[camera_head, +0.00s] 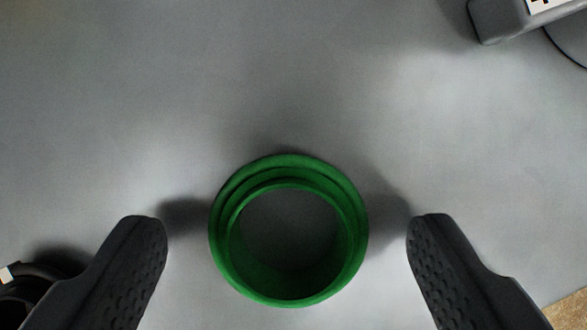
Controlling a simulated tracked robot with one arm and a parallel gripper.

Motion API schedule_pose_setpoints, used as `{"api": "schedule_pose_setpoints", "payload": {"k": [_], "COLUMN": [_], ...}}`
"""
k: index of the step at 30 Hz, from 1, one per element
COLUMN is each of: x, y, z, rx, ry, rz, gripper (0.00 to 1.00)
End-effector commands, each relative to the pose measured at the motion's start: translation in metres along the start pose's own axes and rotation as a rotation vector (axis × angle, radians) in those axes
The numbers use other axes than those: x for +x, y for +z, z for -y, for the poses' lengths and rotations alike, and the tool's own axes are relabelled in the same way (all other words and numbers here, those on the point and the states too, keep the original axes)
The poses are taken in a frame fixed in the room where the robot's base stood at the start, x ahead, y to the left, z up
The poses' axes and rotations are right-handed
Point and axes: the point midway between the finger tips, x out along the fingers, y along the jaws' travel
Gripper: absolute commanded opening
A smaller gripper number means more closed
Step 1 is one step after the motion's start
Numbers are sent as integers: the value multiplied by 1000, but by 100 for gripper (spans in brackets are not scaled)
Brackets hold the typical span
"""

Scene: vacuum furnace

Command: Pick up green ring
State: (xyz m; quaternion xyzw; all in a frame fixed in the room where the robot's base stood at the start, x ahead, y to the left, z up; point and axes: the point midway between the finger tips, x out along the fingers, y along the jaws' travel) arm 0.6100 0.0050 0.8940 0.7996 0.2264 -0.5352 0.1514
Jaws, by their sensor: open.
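A green ring (288,169) lies on the grey surface in the lower middle of the head camera view, its round opening facing up toward the camera. My gripper (287,225) is open. Its two dark, textured fingers stand to the left and right of the ring, with a clear gap on both sides, and neither finger touches it. The far part of the ring reaches above the fingertips in the picture. How high the fingertips are above the surface is hard to tell.
A grey box-like object (505,18) with a marker label and a dark cable is at the top right. A black rounded object (30,285) is at the lower left, partly behind the left finger. A tan patch (570,308) shows at the lower right. The surface above the ring is clear.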

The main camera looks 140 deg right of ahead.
Motion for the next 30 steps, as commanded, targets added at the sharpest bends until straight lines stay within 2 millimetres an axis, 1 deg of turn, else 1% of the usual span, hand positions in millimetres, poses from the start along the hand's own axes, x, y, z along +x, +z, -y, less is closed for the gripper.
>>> {"api": "schedule_pose_setpoints", "payload": {"k": [1,6,7,8,9,12,23,26,30], "x": [3,2,2,2,2,2,1,-3,-12], "y": [0,0,0,0,0,0,-1,-2,-6], "z": [0,0,0,0,0,0,0,0,0], "rx": [0,1,1,1,1,1,1,1,2], "ry": [0,1,1,1,1,1,1,1,0], "rz": [-1,-2,-2,-1,-1,-1,-1,-1,0], "gripper": [72,72,70,61,50,25,25,25,25]}}
